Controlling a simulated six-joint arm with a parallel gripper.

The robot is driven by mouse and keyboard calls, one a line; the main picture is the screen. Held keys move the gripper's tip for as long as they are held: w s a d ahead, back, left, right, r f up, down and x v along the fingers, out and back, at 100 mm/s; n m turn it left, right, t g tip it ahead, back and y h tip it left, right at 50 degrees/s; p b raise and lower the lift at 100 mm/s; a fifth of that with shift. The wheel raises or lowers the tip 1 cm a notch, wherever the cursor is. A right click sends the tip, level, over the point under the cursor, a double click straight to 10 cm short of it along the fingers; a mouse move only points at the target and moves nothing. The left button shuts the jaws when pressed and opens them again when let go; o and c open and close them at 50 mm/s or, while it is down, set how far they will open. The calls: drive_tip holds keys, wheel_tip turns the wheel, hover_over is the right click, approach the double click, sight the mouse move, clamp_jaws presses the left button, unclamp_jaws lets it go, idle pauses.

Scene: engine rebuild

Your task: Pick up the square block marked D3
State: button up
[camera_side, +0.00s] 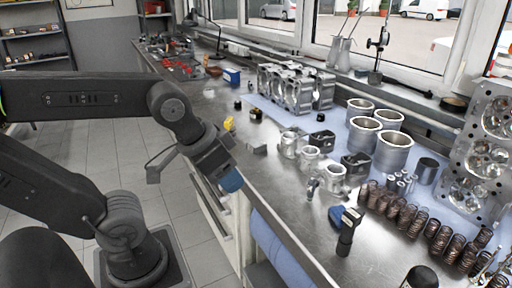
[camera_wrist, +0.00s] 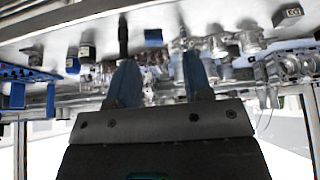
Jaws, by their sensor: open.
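The square block marked D3 (camera_wrist: 288,12) is in the wrist view's top right corner, where the picture is upside down. A small grey block (camera_side: 257,147) near the bench's front edge in the side view appears to be the same one, though its marking cannot be read there. My gripper (camera_side: 230,180) is beside the bench's front edge, nearer the aisle than the block and apart from it. In the wrist view my gripper (camera_wrist: 158,60) shows two blue fingers spread apart with nothing between them; the block is well to their right.
A yellow block (camera_side: 229,123) and a small black block (camera_side: 256,114) lie farther left along the bench. Metal pistons (camera_side: 290,145) stand close right of the grey block. Cylinder liners (camera_side: 393,150), coil springs (camera_side: 405,215) and a black torch (camera_side: 347,232) occupy the right.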

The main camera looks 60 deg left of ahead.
drive_tip(key=o, duration=0.9)
drive_tip(key=shift+c, duration=0.2)
drive_tip(key=w+a+r+n+g+y, duration=0.1)
drive_tip(key=w+a+r+n, duration=0.1)
drive_tip(key=w+a+n, duration=0.3)
drive_tip(key=w+a+r+n+g+y, duration=0.1)
drive_tip(key=w+a+r+n, duration=0.15)
drive_tip(key=w, duration=0.45)
drive_tip(key=n+g+y, duration=0.2)
drive_tip(key=n+g, duration=0.2)
drive_tip(key=n, duration=0.8)
hover_over(257, 143)
drive_tip(key=d, duration=0.2)
wheel_tip(257, 143, down, 17)
drive_tip(key=shift+d+f, duration=0.15)
drive_tip(key=shift+f, duration=0.05)
drive_tip(key=shift+y, duration=0.3)
drive_tip(key=shift+x, duration=3.1)
